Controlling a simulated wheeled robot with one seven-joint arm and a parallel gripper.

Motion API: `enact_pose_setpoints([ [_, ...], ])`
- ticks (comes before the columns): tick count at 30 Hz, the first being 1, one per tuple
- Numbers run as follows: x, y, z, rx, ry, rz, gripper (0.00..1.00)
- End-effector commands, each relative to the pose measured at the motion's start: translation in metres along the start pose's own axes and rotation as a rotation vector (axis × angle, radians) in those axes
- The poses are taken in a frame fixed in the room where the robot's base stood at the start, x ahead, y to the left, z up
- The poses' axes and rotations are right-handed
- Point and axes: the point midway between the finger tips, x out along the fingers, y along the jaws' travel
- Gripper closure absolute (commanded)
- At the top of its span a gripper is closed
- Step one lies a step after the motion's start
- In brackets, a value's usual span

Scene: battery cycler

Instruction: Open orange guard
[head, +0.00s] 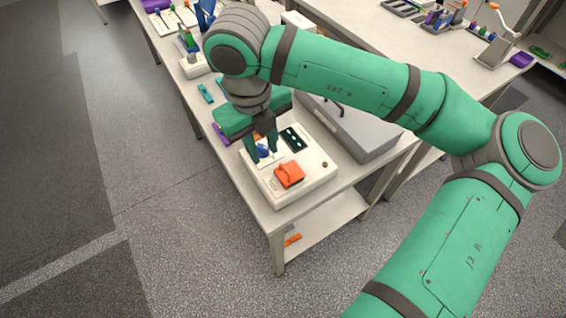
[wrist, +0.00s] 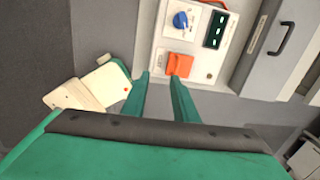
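The orange guard (head: 289,175) sits flat on the near part of a white cycler panel (head: 300,199) on the bench, and looks closed. In the wrist view the orange guard (wrist: 179,65) lies beyond my fingertips, in line with the gap between them. A blue knob (head: 263,151) and a dark display (head: 293,139) are on the same panel. My gripper (head: 262,158) points down over the knob side of the panel in the head view. In the wrist view my gripper's green fingers (wrist: 158,78) are apart with nothing between them. Whether a fingertip touches the panel cannot be told.
A grey box with a handle (head: 350,125) stands right of the panel. Small tools and a purple item (head: 221,134) lie left of and behind it. An orange item (head: 292,240) is on the lower shelf. The floor left of the bench is clear.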

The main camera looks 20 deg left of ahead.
Motion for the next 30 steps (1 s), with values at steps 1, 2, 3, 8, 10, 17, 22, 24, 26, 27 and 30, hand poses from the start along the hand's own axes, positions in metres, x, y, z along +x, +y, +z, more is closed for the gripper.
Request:
enact_pose_setpoints([
  [1, -0.003, -0.011, -0.003, 0.015, 0.013, -0.043, 0.74],
  [2, -0.003, -0.015, -0.004, 0.022, 0.018, -0.06, 0.74],
  [3, -0.005, -0.02, -0.005, 0.029, 0.023, -0.08, 0.74],
  [8, -0.002, -0.028, -0.007, 0.041, 0.033, -0.109, 0.74],
  [10, 0.005, -0.029, -0.008, 0.041, 0.034, -0.109, 0.74],
  [17, 0.043, -0.032, -0.009, 0.041, 0.033, -0.105, 0.74],
  [22, 0.071, -0.035, -0.01, 0.041, 0.033, -0.105, 0.74],
  [24, 0.081, -0.036, -0.01, 0.041, 0.033, -0.106, 0.74],
  [26, 0.088, -0.036, -0.01, 0.041, 0.033, -0.105, 0.74],
  [27, 0.091, -0.037, -0.01, 0.041, 0.032, -0.106, 0.74],
  [30, 0.098, -0.038, -0.01, 0.04, 0.032, -0.107, 0.74],
])
